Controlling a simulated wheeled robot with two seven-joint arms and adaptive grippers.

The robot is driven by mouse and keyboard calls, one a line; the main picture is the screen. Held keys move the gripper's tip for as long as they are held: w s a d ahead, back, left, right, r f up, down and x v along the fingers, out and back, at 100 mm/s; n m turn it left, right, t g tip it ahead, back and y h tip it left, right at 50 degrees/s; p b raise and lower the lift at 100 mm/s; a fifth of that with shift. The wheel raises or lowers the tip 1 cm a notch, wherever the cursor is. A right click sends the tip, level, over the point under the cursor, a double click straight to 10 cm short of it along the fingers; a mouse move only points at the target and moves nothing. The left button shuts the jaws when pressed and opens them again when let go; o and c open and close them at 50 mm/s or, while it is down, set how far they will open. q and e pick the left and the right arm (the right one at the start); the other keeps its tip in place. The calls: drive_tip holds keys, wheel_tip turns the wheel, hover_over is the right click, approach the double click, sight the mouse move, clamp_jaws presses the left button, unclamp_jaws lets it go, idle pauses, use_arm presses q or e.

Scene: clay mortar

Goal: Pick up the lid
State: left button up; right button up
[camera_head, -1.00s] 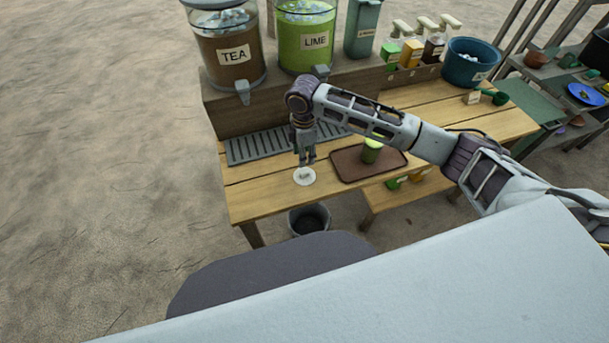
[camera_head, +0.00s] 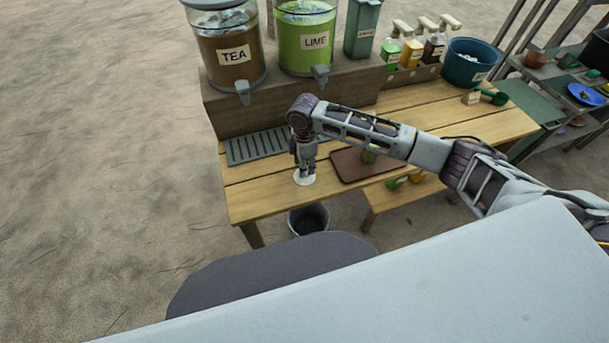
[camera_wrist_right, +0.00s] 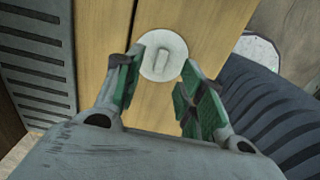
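The lid (camera_head: 304,178) is a small white disc lying flat on the wooden table near its front edge. In the right wrist view the lid (camera_wrist_right: 162,44) shows a raised bar-shaped handle in its middle. My right gripper (camera_head: 305,170) points down at the lid, its fingers just over it and hiding part of it. In the right wrist view its green-padded fingers (camera_wrist_right: 164,88) are apart, with the lid's handle between and beyond their tips. I cannot tell whether the fingers touch the lid. My left gripper is in neither view.
A brown tray (camera_head: 352,174) with a green cup (camera_head: 369,157) lies right of the lid, partly behind my arm. A grey drip grate (camera_head: 255,148) and the tea (camera_head: 228,72) and lime (camera_head: 305,50) dispensers stand behind. A dark bucket (camera_head: 308,218) is below the front edge.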

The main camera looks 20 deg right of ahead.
sight(307, 180)
drive_tip(key=shift+f, duration=1.8)
drive_tip(key=c, duration=0.7)
